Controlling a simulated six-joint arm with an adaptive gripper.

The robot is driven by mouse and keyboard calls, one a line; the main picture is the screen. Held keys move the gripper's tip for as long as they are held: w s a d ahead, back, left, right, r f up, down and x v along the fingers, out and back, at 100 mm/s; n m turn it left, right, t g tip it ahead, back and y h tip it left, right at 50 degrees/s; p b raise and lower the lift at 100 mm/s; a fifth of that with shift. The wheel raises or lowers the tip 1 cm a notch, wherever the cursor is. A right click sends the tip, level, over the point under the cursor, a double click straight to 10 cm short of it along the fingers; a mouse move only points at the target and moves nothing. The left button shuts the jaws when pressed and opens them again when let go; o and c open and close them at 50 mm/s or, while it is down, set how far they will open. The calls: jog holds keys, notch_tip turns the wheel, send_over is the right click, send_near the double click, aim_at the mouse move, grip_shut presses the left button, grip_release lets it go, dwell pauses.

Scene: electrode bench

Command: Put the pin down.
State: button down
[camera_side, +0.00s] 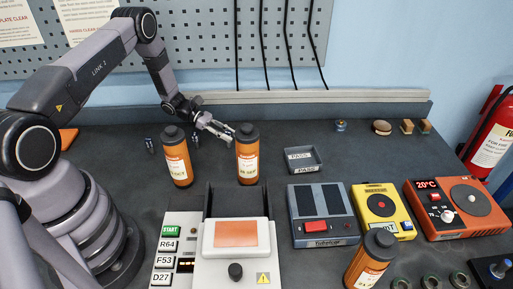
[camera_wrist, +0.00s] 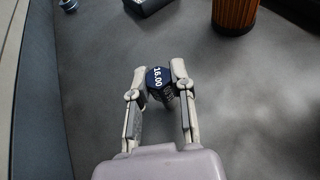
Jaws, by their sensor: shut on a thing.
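My gripper (camera_wrist: 159,76) is shut on a dark pin (camera_wrist: 158,78) in the wrist view. The pin's blue six-sided head is marked 16.00, and its shaft shows partly below the head between the fingertips. In the side view my gripper (camera_side: 229,131) is beside the top of an orange bottle with a black cap (camera_side: 247,165). The pin cannot be made out clearly there. How far its lower end is from the bench is hidden.
Another orange bottle (camera_side: 177,160) stands to the left. A dark tray marked PASS (camera_side: 318,168) lies to the right of the bottles. The press (camera_side: 236,262) and several boxed instruments, including a grey one (camera_side: 323,214), fill the front. Bare bench (camera_side: 345,150) shows around the tray.

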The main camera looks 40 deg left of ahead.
jog(key=c, duration=1)
grip_release()
jog(key=shift+f, duration=0.1)
jog(key=shift+o, duration=0.2)
jog(key=shift+a+r, duration=0.2)
jog(key=shift+a, duration=0.05)
jog(key=v, duration=1.1)
jog(key=shift+s+a+r, duration=0.15)
jog(key=shift+a+r, duration=0.05)
